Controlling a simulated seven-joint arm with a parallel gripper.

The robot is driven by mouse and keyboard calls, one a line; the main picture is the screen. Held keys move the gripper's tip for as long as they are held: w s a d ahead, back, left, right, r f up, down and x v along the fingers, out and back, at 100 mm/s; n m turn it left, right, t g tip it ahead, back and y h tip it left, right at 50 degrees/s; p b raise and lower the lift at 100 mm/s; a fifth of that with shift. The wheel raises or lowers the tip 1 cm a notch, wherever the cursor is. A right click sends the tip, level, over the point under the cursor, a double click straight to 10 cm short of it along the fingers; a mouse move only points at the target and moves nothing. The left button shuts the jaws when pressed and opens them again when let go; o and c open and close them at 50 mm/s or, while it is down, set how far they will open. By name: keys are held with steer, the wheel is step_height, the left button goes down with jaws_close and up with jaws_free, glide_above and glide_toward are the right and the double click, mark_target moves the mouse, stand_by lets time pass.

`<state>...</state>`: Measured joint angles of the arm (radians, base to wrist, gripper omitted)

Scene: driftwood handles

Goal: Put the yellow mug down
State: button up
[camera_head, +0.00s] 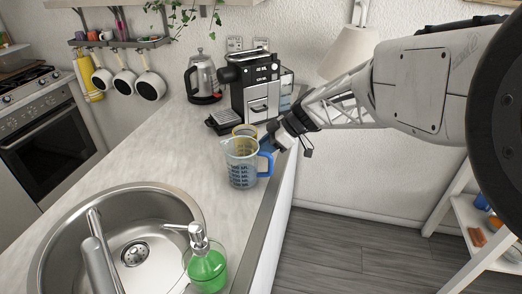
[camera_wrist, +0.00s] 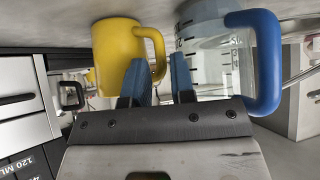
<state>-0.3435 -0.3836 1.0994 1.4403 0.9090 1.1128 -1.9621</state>
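The yellow mug (camera_wrist: 118,58) is at the left of the wrist view, which looks upside down. My gripper (camera_wrist: 160,68) has its blue fingers on either side of the mug's handle, which fills most of the narrow gap between them. In the head view, only the mug's upper part (camera_head: 245,130) shows behind the clear measuring jug. There, my gripper (camera_head: 272,143) is low over the counter, beside the mug and the jug's handle. The mug looks upright and close to the counter; contact with it is hidden.
The clear measuring jug (camera_head: 240,165) with a blue handle stands right in front of the mug. A coffee machine (camera_head: 262,98) and a kettle (camera_head: 204,78) stand behind. The sink (camera_head: 125,235) and a green soap dispenser (camera_head: 206,268) are nearer. The counter (camera_head: 165,150) is clear left of the jug.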

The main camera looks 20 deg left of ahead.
steer(key=v, duration=0.9)
steer(key=shift+d, duration=0.25)
steer(key=shift+r, duration=0.15)
stand_by(0.4)
steer(key=s+d+r+m+t+h, duration=0.1)
steer(key=s+d+r+m+h, duration=0.15)
steer(key=s+d+m, duration=0.4)
steer(key=s+d+r+m+t+h, duration=0.2)
steer(key=s+d+r+m, duration=0.2)
steer(key=s+d, duration=0.5)
steer(key=s+d+f+m+t+h, duration=0.2)
steer(key=s+d+m+h, duration=0.2)
steer(key=s+d+m, duration=0.6)
steer(key=s+d, duration=0.3)
steer(key=s, duration=0.4)
steer(key=shift+s+d+f+m, duration=0.2)
steer(key=shift+s+m, duration=0.05)
steer(key=shift+m, duration=0.1)
stand_by(0.9)
